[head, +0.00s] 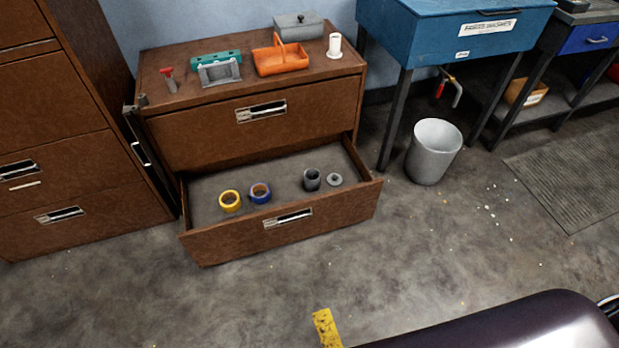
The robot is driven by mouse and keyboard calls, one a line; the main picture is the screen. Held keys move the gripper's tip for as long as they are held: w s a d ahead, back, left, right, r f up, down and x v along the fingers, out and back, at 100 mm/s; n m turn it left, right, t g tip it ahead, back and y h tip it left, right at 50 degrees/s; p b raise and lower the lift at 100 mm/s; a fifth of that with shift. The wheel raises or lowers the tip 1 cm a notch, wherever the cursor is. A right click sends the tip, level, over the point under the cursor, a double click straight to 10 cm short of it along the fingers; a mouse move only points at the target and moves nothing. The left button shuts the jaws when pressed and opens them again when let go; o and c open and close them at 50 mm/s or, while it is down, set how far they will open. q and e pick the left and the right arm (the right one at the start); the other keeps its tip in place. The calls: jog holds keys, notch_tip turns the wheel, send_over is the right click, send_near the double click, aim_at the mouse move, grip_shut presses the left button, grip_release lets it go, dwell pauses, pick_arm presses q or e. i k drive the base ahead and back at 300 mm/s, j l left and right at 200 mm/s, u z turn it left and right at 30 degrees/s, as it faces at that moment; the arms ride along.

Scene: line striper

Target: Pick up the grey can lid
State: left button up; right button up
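A small grey round lid (335,180) with a knob lies in the open lower drawer (345,208), towards its right side. A dark grey open can (312,179) stands just left of the lid, apart from it. A blue tape roll (260,193) and a yellow tape roll (230,201) sit further left in the same drawer. Neither of my grippers is in view.
The brown cabinet top (190,93) holds an orange basket (281,60), a grey box, a teal tool, a grey bracket and a white cylinder. A grey bin (434,150) stands right of the drawer, near a blue bench (440,35). The floor in front is mostly clear.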

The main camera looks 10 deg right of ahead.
aim_at(334, 179)
jog(key=i+l+u, duration=0.15)
jog(key=l+u, duration=0.25)
jog(key=i+l+u, duration=0.1)
jog(key=l+u, duration=0.65)
jog(key=l, duration=0.15)
